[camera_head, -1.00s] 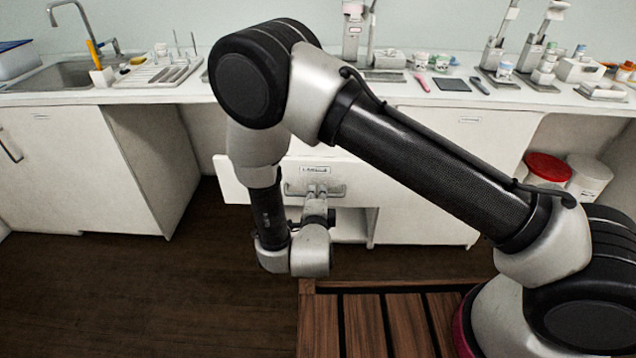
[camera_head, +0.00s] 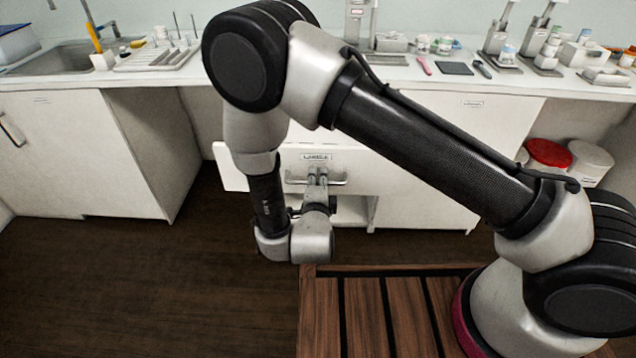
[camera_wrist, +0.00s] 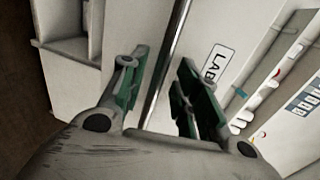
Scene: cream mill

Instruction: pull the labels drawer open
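The labels drawer (camera_head: 250,166) is a white front under the counter, with a label plate (camera_head: 316,157) and a bar handle (camera_head: 338,182). It stands out from the cabinet; the wrist view looks over its front (camera_wrist: 190,70) into an inside with small items and printed cards. My gripper (camera_head: 317,178) is at the middle of the handle. In the wrist view my gripper (camera_wrist: 160,88) has its green-padded fingers on either side of the metal bar (camera_wrist: 171,45), with gaps visible, so it looks open around it. My wrist hides part of the handle's surroundings.
The counter (camera_head: 160,76) holds a sink (camera_head: 65,62), a rack and dispensers. A left cabinet (camera_head: 70,150) stands beside an open bay. Tubs, one with a red lid (camera_head: 549,153), are under the right side. Dark floor (camera_head: 130,290) is clear at left.

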